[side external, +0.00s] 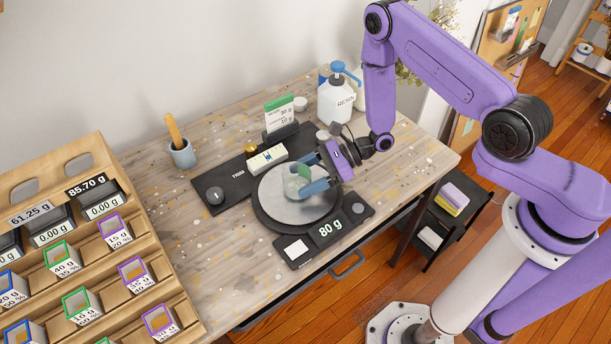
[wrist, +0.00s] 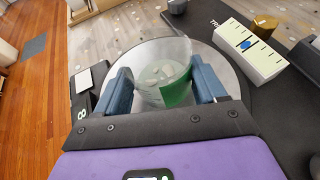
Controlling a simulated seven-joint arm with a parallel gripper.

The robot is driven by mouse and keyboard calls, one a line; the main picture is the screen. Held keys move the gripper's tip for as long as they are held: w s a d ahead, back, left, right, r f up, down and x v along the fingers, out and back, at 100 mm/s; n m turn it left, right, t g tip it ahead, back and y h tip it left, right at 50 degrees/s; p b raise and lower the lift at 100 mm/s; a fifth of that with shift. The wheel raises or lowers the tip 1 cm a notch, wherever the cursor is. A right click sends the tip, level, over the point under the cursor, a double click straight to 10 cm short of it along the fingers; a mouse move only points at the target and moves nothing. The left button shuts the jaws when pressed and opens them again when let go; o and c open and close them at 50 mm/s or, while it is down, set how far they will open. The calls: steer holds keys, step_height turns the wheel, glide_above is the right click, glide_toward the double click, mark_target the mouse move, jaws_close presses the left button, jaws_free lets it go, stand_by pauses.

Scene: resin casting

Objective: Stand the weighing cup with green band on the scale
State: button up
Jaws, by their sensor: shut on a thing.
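The weighing cup with green band (wrist: 160,72) is clear and translucent, with its green patch facing my gripper (wrist: 162,88) in the wrist view. The two blue fingers are shut on the cup from both sides. In the side external view the cup (side external: 294,184) is upright over the round silver plate of the scale (side external: 272,214), near its middle, partly hidden by my gripper (side external: 314,175).
A black mat (side external: 233,178) behind the scale bears a dark knob, a white-green box (side external: 268,159) and a card stand (side external: 282,118). A resin pump bottle (side external: 337,100) stands at the back. A wooden rack (side external: 95,275) with colour-banded cups is at left. The table's front left is clear.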

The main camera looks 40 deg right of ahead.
steer(key=shift+f, duration=0.15)
steer(key=o, duration=1.2)
steer(key=shift+c, duration=0.2)
